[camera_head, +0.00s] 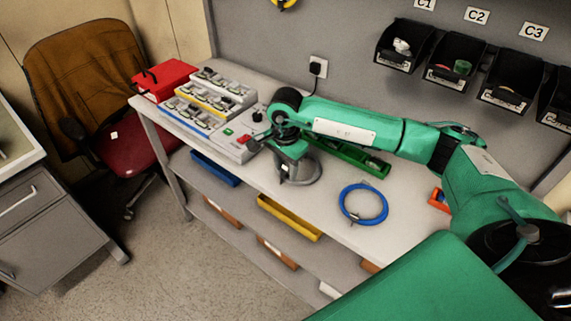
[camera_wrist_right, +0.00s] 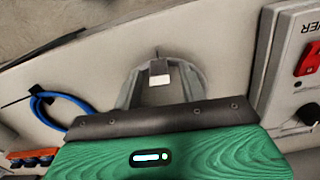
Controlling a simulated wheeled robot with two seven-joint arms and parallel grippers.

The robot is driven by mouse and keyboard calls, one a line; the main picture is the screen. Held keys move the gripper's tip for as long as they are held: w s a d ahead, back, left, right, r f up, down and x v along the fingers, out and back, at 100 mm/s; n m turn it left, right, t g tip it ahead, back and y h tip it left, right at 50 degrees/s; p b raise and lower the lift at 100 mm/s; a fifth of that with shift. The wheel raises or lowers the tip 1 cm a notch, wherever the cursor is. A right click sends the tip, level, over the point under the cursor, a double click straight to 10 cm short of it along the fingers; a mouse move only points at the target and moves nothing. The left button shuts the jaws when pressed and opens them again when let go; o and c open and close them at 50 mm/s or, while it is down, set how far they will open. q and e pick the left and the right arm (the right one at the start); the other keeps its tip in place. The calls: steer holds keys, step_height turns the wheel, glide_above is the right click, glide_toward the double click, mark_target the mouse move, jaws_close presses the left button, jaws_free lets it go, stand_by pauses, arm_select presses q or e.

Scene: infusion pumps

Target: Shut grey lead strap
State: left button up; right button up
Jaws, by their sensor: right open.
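The grey lead (camera_head: 312,172) lies in a coil on the grey table, partly hidden under my right gripper (camera_head: 284,165). In the right wrist view the grey coil (camera_wrist_right: 190,82) curves out from behind the green gripper body. A small pale piece (camera_wrist_right: 160,75) with a thin dark tip shows at its middle, probably the strap; whether it is open or shut I cannot tell. My right gripper is open and points down over the near-left side of the coil. Its fingertips are mostly hidden, and contact is unclear. My left gripper is not in view.
A blue coiled lead (camera_head: 384,204) lies to the right on the table. A grey panel with a red switch (camera_head: 244,139) stands close left, beside trays of small parts (camera_head: 205,107) and a red box (camera_head: 163,80). A green tray (camera_head: 375,167) lies behind.

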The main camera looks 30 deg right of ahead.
steer(key=shift+f, duration=0.15)
jaws_close()
steer(key=y+b, duration=0.1)
steer(key=f+b, duration=0.1)
steer(key=b, duration=0.1)
steer(key=shift+w+d+y, duration=0.1)
steer(key=shift+d+y, duration=0.25)
steer(key=shift+y, duration=0.05)
steer(key=b, duration=0.1)
steer(key=g+y+b, duration=0.1)
steer(key=b, duration=0.1)
steer(key=shift+d+y, duration=0.25)
steer(key=shift+y, duration=0.05)
steer(key=shift+r+y, duration=0.15)
steer(key=shift+y, duration=0.15)
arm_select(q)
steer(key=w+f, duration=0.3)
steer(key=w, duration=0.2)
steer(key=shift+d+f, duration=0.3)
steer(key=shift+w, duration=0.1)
